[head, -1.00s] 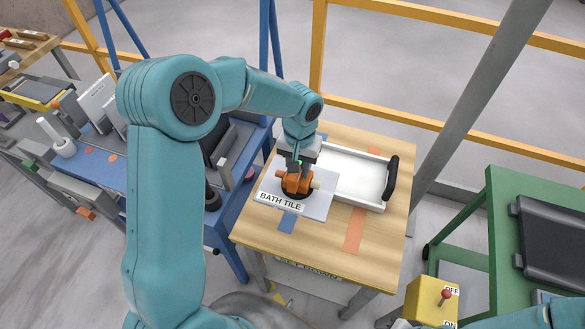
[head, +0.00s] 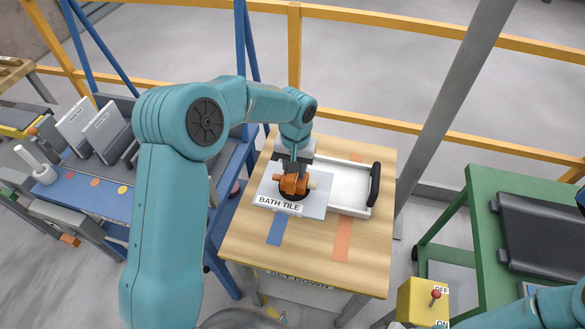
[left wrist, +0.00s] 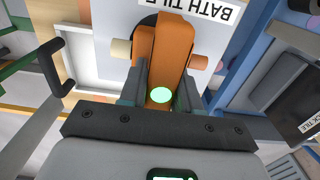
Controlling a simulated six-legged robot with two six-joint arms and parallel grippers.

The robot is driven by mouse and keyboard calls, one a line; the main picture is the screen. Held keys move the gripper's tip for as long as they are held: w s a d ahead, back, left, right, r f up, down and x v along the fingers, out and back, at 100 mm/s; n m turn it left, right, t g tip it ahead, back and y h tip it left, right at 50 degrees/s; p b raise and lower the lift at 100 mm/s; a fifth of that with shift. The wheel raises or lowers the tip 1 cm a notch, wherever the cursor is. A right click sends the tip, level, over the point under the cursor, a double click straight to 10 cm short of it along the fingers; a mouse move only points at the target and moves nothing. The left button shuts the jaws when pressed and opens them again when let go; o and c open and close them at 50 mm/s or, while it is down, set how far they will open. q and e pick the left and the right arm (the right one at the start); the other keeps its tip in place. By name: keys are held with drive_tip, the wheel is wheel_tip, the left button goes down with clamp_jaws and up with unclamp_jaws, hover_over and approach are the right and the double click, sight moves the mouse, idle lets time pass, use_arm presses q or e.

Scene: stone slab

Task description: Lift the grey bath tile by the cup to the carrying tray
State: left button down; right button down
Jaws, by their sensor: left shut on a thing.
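The grey bath tile (head: 316,206), labelled BATH TILE, is over the wooden table, roughly level, its right part overlapping the tray's left side in the head view. An orange suction cup (head: 293,186) with a dark base sits on its top. My left gripper (head: 294,172) is shut on the cup's orange handle from above. In the left wrist view the orange cup (left wrist: 163,45) stands between my fingers, with a green light showing on it. The white carrying tray (head: 348,187) has a black handle at its right; its left side is hidden. My right gripper is out of view.
The wooden table (head: 240,245) has blue and orange tape strips, with bare wood in front. A green cart (head: 482,225) and a yellow switch box (head: 422,302) are right. Yellow railing runs behind.

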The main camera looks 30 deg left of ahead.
use_arm(q)
drive_tip(key=shift+w+d+p, duration=0.2)
drive_tip(key=shift+w+p, duration=0.05)
drive_tip(key=shift+w, duration=0.55)
drive_tip(key=shift+w+d+p, duration=0.15)
drive_tip(key=shift+w+p, duration=0.1)
drive_tip(key=shift+w, duration=0.55)
drive_tip(key=shift+w+d+p, duration=0.2)
drive_tip(key=shift+w+p, duration=0.05)
drive_tip(key=shift+w, duration=0.55)
drive_tip(key=shift+w+d+r, duration=0.1)
drive_tip(key=shift+w+r, duration=0.05)
drive_tip(key=shift+w, duration=0.35)
drive_tip(key=shift+w+d+p, duration=0.25)
drive_tip(key=shift+w+p, duration=0.1)
drive_tip(key=shift+w, duration=0.6)
drive_tip(key=shift+w+d+p, duration=0.2)
drive_tip(key=shift+w+p, duration=0.1)
drive_tip(key=shift+w, duration=0.6)
